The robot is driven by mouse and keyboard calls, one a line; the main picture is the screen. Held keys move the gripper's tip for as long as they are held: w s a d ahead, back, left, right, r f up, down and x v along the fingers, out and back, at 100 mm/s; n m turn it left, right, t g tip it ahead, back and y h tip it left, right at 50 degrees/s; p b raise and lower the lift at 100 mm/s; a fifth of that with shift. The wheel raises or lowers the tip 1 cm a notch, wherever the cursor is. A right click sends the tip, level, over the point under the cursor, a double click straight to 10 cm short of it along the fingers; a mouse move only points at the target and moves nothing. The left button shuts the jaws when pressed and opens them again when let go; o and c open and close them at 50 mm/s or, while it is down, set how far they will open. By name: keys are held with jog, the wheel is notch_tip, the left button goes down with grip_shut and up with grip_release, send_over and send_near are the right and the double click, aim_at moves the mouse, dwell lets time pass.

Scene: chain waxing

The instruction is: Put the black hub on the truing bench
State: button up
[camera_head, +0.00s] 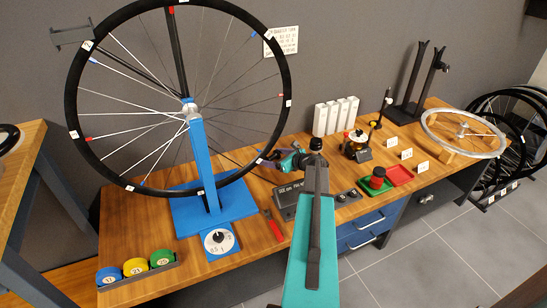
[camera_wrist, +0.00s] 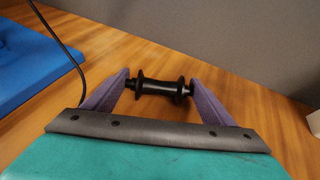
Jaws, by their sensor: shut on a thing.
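The black hub (camera_wrist: 160,86) sits crosswise between the two purple fingers of my gripper (camera_wrist: 159,90) in the wrist view, its axle ends against them. My gripper is shut on it. In the head view my gripper (camera_head: 268,159) is over the wooden truing bench (camera_head: 130,225), right of the big wheel, and the hub is too small to make out there. In the wrist view the wooden top (camera_wrist: 140,50) shows behind the hub. How high the hub is above it is hard to tell.
A blue stand (camera_head: 205,170) holds a large spoked wheel (camera_head: 71,105) left of my gripper. A dark box (camera_head: 290,203), a red-handled tool (camera_head: 273,228) and white boxes (camera_head: 335,116) are nearby. Green and red trays (camera_head: 400,175) and a silver rim (camera_head: 460,155) lie further right.

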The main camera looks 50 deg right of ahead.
jog(key=shift+f, duration=0.1)
jog(key=o, duration=1.1)
jog(key=v, duration=1.2)
jog(key=shift+r, duration=0.2)
jog(key=shift+w, duration=0.1)
